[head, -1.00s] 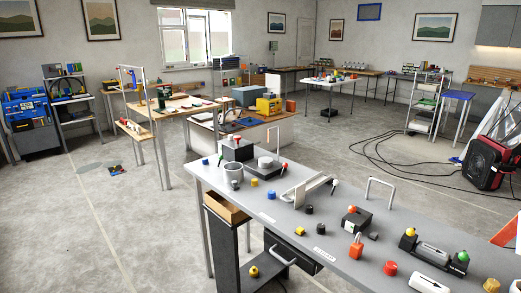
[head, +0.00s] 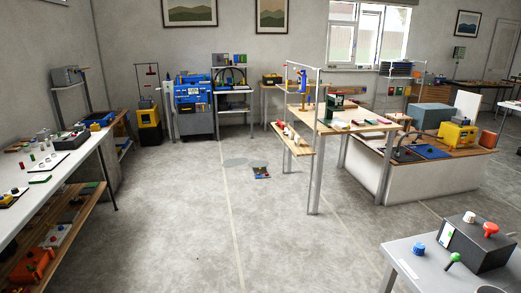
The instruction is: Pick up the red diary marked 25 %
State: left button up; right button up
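I cannot make out a red diary marked 25 % for certain. A small flat red item (head: 358,123) lies on the wooden-topped table (head: 335,128), too small to read any mark. A small dark item with coloured patches (head: 261,173) lies on the floor in the middle of the head view. Beside it is a greyish flat patch (head: 240,162), perhaps water. Neither of my grippers shows in the head view.
A long white bench (head: 35,190) with a wooden lower shelf runs along the left. A grey table corner (head: 425,275) juts in at lower right. A blue machine (head: 193,92) stands by the back wall.

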aim_at(358, 122)
jog(key=i+j, duration=0.1)
jog(key=i, duration=1.85)
jog(key=i+l+z, duration=0.15)
jog(key=i+z, duration=0.3)
jog(key=i, duration=0.15)
jog(key=i+j+z, duration=0.1)
jog(key=i+z, duration=0.3)
jog(key=i, duration=0.2)
jog(key=i+j+z, duration=0.25)
jog(key=i+z, duration=0.2)
jog(key=i, duration=0.15)
jog(key=i+l, duration=0.1)
jog(key=i, duration=0.3)
jog(key=i+l, duration=0.15)
jog(key=i, duration=0.25)
jog(key=i+l, duration=0.1)
jog(key=i, duration=0.3)
